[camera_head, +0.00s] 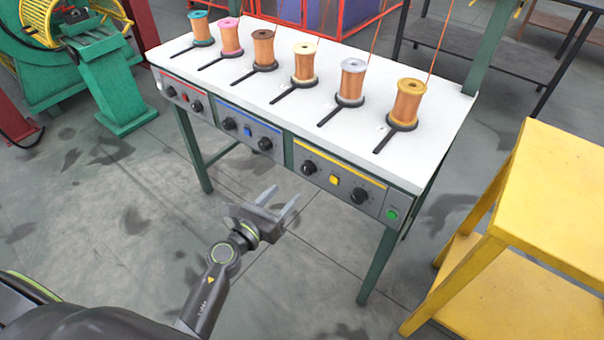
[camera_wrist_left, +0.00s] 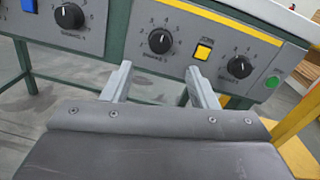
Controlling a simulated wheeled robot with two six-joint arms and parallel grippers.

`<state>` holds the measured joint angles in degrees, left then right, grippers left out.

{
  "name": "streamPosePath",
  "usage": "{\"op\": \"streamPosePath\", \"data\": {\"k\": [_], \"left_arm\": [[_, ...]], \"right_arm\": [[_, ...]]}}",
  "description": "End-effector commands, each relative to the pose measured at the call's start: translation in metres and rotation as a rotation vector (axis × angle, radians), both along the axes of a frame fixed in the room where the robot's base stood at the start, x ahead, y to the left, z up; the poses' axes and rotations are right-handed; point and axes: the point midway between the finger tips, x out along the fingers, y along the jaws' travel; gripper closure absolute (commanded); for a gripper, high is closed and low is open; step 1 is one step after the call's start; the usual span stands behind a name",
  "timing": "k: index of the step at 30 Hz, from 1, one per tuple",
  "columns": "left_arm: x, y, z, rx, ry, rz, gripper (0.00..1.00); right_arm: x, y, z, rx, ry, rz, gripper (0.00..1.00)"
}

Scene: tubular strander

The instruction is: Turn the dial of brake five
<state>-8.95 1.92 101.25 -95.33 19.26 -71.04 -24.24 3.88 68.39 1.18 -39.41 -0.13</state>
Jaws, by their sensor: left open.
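The dial of brake five (camera_head: 309,167) is the left black knob on the yellow-striped panel at the table's front. In the left wrist view this knob (camera_wrist_left: 160,41) has a white pointer mark and a number scale around it; the small label below it is hard to read. My left gripper (camera_head: 281,197) is open and empty, in front of and below this panel, apart from the knob. In the left wrist view the knob shows above the gap between the two fingers (camera_wrist_left: 159,72). My right gripper is not in view.
A yellow button (camera_wrist_left: 202,52) and another black dial (camera_wrist_left: 239,67) sit right of the knob, then a green button (camera_head: 392,214). Blue-striped and red-striped panels are to the left. Several copper spools stand on the white tabletop (camera_head: 240,75). A yellow shelf (camera_head: 560,190) stands at right.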

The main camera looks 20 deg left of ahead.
Motion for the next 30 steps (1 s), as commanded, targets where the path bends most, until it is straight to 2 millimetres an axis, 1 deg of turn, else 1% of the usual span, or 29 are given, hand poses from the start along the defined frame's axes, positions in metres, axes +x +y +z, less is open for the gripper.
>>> {"op": "streamPosePath", "data": {"k": [1, 6, 9, 13, 18, 27, 30], "left_arm": [[0.011, -0.004, 0.001, -0.002, -0.002, -0.002, 0.47], [0.043, -0.014, 0.0, -0.002, -0.002, -0.001, 0.47], [0.058, -0.018, 0.0, -0.002, -0.001, -0.001, 0.47], [0.073, -0.023, -0.001, -0.002, -0.001, -0.001, 0.47], [0.083, -0.026, 0.0, -0.002, 0.001, 0.001, 0.47], [0.084, -0.026, 0.0, -0.002, 0.001, 0.001, 0.47], [0.084, -0.026, 0.0, -0.002, 0.001, 0.001, 0.6]], "right_arm": [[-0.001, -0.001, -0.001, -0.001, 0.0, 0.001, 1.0], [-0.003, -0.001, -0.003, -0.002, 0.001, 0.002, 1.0], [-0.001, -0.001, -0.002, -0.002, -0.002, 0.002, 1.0], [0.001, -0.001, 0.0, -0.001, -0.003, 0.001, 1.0], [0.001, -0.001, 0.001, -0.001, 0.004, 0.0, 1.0], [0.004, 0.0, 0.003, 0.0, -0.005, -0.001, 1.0], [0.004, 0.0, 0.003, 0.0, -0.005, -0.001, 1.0]]}}
